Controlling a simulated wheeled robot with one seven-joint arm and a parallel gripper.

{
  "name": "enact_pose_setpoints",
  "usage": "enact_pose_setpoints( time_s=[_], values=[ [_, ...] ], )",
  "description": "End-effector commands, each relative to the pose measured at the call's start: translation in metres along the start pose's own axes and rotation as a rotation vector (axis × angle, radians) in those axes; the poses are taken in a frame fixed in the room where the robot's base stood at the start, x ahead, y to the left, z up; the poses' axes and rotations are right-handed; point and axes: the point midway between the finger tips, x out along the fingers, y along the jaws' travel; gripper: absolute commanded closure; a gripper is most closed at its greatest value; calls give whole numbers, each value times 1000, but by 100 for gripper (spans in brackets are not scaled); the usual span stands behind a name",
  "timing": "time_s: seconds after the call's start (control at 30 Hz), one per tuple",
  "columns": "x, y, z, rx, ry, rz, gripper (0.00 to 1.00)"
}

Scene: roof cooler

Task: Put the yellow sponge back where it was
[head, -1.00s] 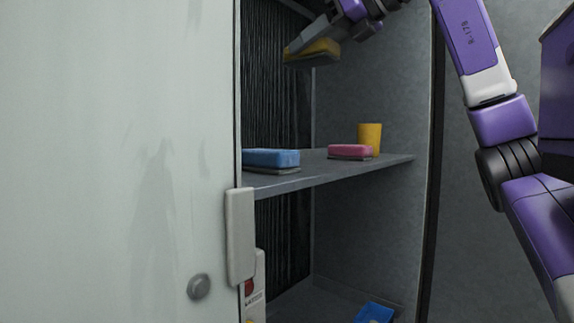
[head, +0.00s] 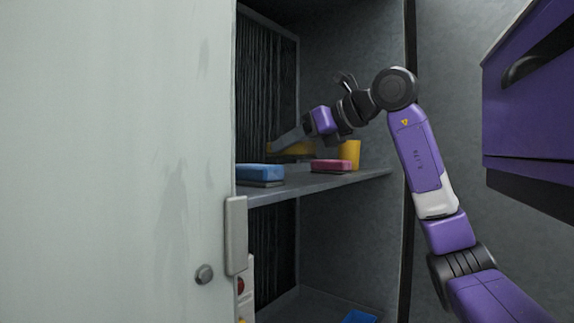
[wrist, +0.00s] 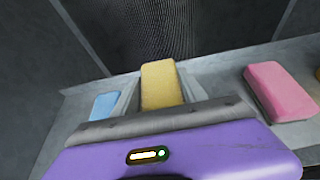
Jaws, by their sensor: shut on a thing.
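The yellow sponge (head: 296,150) is low over the middle shelf (head: 335,184), behind the gap between the blue and pink sponges. I cannot tell whether it touches the shelf. My gripper (head: 280,146) reaches in from the right and is shut on it. In the wrist view the yellow sponge (wrist: 160,84) sits between the two grey fingers (wrist: 158,95), its near end hidden by the gripper body. The blue sponge (head: 259,173) lies at the left of the shelf, the pink sponge (head: 331,166) at the right.
A blue item (head: 360,317) lies on the cabinet floor. A purple box (head: 530,100) hangs at right.

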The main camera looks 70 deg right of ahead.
Motion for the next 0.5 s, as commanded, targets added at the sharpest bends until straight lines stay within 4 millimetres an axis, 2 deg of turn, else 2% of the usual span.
enact_pose_setpoints(
  time_s=[0.17,0.33,0.5],
  values=[
    [5,-3,-13,4,1,-4,88],
    [13,-6,-35,7,1,-12,88],
    [15,-7,-41,6,0,-15,88]
  ],
)
